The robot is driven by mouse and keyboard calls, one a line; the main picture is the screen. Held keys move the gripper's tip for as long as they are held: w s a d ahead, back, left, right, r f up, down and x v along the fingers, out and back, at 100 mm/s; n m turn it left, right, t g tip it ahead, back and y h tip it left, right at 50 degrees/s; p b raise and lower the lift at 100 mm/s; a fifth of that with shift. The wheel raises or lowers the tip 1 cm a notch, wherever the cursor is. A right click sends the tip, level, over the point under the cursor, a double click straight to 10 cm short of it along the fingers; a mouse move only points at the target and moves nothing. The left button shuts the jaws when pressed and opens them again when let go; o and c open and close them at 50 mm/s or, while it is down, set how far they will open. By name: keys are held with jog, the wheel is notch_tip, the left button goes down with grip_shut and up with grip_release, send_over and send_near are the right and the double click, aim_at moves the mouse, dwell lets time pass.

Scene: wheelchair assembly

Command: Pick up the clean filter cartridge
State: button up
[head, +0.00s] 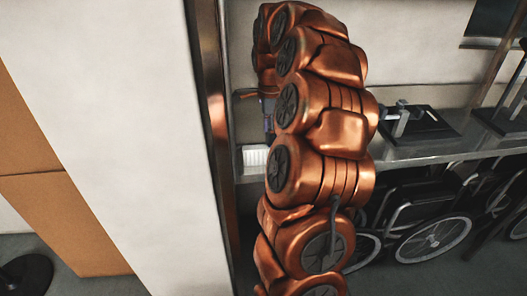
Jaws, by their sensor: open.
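A small white ribbed block (255,158), which looks like the clean filter cartridge, sits on the grey bench at the left end, beside a metal post. My copper-coloured arm covers its right side. My gripper (268,124) shows only as a narrow grey part at the arm's left edge, just above the white block. Most of it is hidden behind the arm. It is open, and I see nothing held in it. Whether it touches the block cannot be told.
The metal post (213,110) and a white wall panel (120,110) stand close on the left. A dark flat fixture (430,124) with a grey-blue clamp is on the bench (430,147) at right. Folded wheelchairs (430,215) stand below the bench.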

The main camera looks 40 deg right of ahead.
aim_at(262, 151)
jog(key=shift+a+f+p, duration=0.1)
jog(key=shift+f+p, duration=0.65)
jog(key=shift+f, duration=0.2)
jog(key=shift+f+p, duration=0.5)
jog(key=shift+f, duration=1.15)
grip_shut()
